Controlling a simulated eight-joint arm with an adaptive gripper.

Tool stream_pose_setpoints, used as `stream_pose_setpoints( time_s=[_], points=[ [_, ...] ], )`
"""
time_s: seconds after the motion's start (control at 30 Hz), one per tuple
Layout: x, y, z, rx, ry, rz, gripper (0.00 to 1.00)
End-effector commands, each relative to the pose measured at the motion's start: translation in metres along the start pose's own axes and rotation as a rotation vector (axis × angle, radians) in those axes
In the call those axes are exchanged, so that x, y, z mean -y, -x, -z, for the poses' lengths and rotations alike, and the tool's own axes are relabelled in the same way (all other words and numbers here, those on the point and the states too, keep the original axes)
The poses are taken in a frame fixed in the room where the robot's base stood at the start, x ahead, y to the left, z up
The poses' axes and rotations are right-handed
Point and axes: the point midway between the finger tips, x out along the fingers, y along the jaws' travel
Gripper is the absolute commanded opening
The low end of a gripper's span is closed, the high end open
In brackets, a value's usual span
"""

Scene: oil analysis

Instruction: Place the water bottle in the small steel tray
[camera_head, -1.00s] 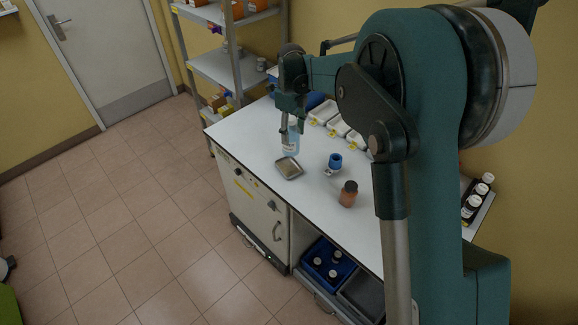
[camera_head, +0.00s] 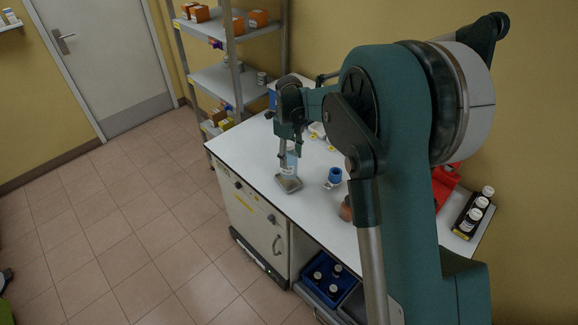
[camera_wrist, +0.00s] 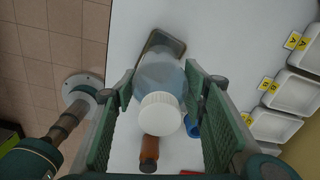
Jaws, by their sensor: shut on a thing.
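The water bottle (camera_head: 291,163) is clear with a pale blue tint, and its white cap faces the camera in the wrist view (camera_wrist: 160,113). My gripper (camera_head: 289,148) is shut on the bottle, with a green pad on either side of it. The bottle looks upright. The small steel tray (camera_head: 288,187) lies on the white bench near its front edge. In the head view the bottle overlaps the tray's back part; I cannot tell whether it touches the tray. In the wrist view the tray's far end (camera_wrist: 166,40) shows beyond the bottle, and the rest is hidden.
A blue-topped item (camera_head: 335,175) and a brown bottle (camera_head: 346,208), partly hidden by my arm, stand right of the tray. White labelled trays (camera_wrist: 296,86) line the bench's back. Dark bottles (camera_head: 476,212) stand in a rack at the right. Bare bench (camera_head: 247,150) lies left.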

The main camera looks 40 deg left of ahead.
Motion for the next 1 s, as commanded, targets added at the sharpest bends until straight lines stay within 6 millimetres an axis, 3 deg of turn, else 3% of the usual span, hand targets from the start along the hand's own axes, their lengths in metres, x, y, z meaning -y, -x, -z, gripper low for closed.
stream_pose_setpoints(
  time_s=[0.13, 0.57, 1.0],
  points=[
    [0.0, -0.01, 0.0, 0.0, 0.0, 0.0, 0.2],
    [0.0, -0.014, 0.0, 0.0, 0.0, 0.0, 0.2],
    [0.0, -0.048, 0.0, 0.0, 0.0, 0.0, 0.2]
  ],
)
